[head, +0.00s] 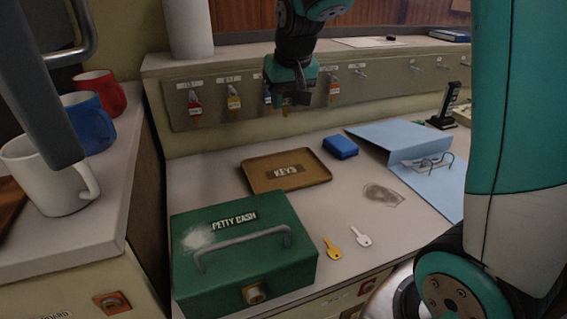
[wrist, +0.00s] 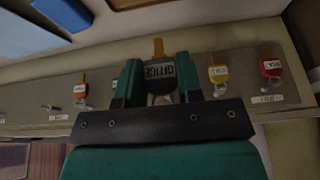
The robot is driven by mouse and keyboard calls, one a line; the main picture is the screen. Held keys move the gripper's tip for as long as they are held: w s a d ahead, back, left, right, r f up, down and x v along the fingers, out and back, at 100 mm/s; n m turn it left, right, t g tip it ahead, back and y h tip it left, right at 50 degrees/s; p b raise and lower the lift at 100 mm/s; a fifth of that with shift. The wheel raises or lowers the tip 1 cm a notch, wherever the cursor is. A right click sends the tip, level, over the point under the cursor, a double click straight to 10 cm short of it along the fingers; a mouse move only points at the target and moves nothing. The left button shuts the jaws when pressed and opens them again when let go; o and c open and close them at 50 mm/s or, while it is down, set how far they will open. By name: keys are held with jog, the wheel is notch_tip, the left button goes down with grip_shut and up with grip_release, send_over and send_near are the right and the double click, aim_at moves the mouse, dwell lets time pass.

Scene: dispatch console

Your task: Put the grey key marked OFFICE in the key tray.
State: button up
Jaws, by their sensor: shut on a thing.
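My gripper (head: 290,98) is at the key rack on the back wall of the console, shut on the grey key. In the wrist view the grey key (wrist: 160,72) sits between the two fingers, its OFFICE label upside down. In the head view the gripper hides most or all of this key. The key tray (head: 258,181), brown and marked KEYS, lies flat on the desk below the rack and looks empty.
On the rack (head: 215,116) hang red (head: 195,103), yellow (head: 233,99) and orange (head: 334,88) keys near my gripper. A green cash box (head: 270,262) stands in front of the tray. A blue box (head: 340,147) is right of it. Loose yellow (head: 333,248) and white (head: 361,236) keys lie nearer.

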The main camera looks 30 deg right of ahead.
notch_tip(320, 180, down, 15)
jog(key=b, duration=0.2)
jog(key=shift+r+b, duration=0.2)
jog(key=shift+b, duration=0.1)
jog(key=shift+f, duration=0.15)
jog(key=o, duration=0.8)
jog(key=shift+o, duration=0.2)
jog(key=shift+r, duration=0.35)
jog(key=p+v, duration=0.2)
jog(key=v, duration=0.9)
jog(key=shift+s+r, duration=0.15)
jog(key=shift+r, duration=0.15)
